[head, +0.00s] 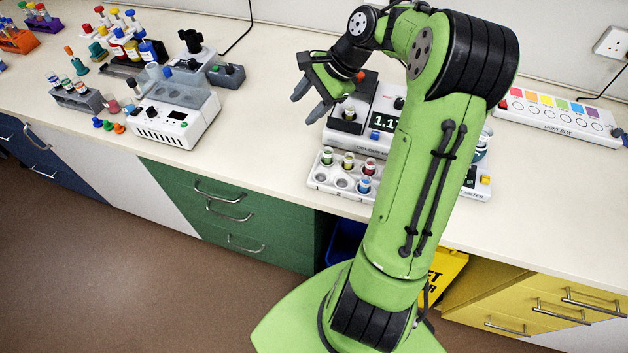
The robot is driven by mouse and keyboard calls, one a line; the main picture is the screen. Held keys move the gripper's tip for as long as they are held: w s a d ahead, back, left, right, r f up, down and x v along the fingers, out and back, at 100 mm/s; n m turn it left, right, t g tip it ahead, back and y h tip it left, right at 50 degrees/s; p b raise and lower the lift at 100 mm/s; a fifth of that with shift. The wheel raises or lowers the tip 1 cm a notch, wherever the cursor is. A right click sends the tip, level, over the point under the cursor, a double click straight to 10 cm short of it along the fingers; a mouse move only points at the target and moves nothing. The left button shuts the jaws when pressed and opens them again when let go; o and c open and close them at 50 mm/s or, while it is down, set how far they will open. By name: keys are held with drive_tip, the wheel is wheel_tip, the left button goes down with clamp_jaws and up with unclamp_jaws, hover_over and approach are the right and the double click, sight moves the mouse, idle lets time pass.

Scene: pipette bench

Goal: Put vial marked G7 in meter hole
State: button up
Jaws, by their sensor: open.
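My gripper (309,103) is open and empty, its fingers pointing down-left above the bench, just left of the device with the lit display. I cannot read G7 on any vial.
A white hooded device (175,118) and a small vial rack (78,98) stand on the left. Bottle racks (122,45) are behind them. A light box (556,115) lies at right. The bench between the hooded device and the white rack is clear.

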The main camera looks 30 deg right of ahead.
drive_tip(key=s+a+r+n+h, duration=0.4)
drive_tip(key=s+a+r+n, duration=0.2)
drive_tip(key=s+a+n, duration=0.55)
drive_tip(key=s+a+n+t+h, duration=0.1)
drive_tip(key=s+a+n, duration=0.2)
drive_tip(key=s, duration=0.8)
drive_tip(key=n, duration=0.2)
drive_tip(key=shift+s+a+r+n+t, duration=0.2)
drive_tip(key=shift+s+n+t, duration=0.05)
drive_tip(key=shift+n+t, duration=0.15)
drive_tip(key=shift+d, duration=0.1)
